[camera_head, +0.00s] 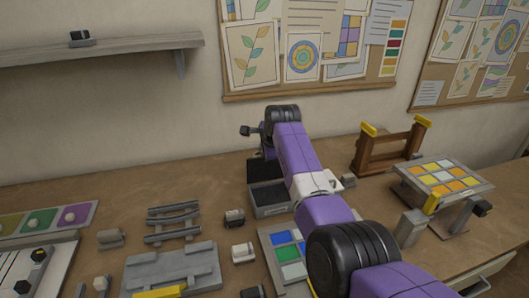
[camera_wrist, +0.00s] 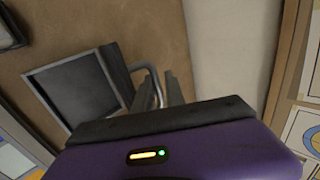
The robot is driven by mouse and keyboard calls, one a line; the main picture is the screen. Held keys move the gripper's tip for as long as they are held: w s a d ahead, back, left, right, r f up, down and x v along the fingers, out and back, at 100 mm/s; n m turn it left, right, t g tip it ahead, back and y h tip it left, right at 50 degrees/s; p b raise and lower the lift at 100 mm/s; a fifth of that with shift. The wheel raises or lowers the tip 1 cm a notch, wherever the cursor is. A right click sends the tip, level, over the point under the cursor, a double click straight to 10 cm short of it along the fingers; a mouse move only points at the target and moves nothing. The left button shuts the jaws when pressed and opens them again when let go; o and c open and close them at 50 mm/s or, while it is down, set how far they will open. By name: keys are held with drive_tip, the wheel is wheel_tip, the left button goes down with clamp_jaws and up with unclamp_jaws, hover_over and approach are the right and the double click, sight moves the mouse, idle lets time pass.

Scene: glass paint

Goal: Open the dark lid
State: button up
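A small grey box (camera_head: 271,210) with a dark inside stands on the table in the head view, left of my forearm. Its dark lid (camera_head: 262,169) stands raised at the box's back edge. In the wrist view the open box (camera_wrist: 72,88) shows its dark inside and pale rim. The lid (camera_wrist: 117,70) is seen there nearly edge-on, with a curved grey handle (camera_wrist: 152,82) on its outer side. My gripper (camera_wrist: 162,92) has its dark fingers beside the handle; whether they touch or grip it cannot be told. My arm hides the gripper in the head view.
A tray of coloured tiles (camera_head: 283,252) lies in front of the box, partly under my arm. A brown wooden rack (camera_head: 388,150) and a raised tile panel (camera_head: 440,176) stand to the right. Grey slats (camera_head: 173,222) lie left. A pinboard (camera_head: 315,45) hangs behind.

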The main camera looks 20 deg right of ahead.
drive_tip(key=shift+s+f, duration=0.1)
drive_tip(key=shift+f, duration=0.4)
drive_tip(key=v, duration=0.8)
drive_tip(key=shift+r+b, duration=0.3)
drive_tip(key=shift+r, duration=0.25)
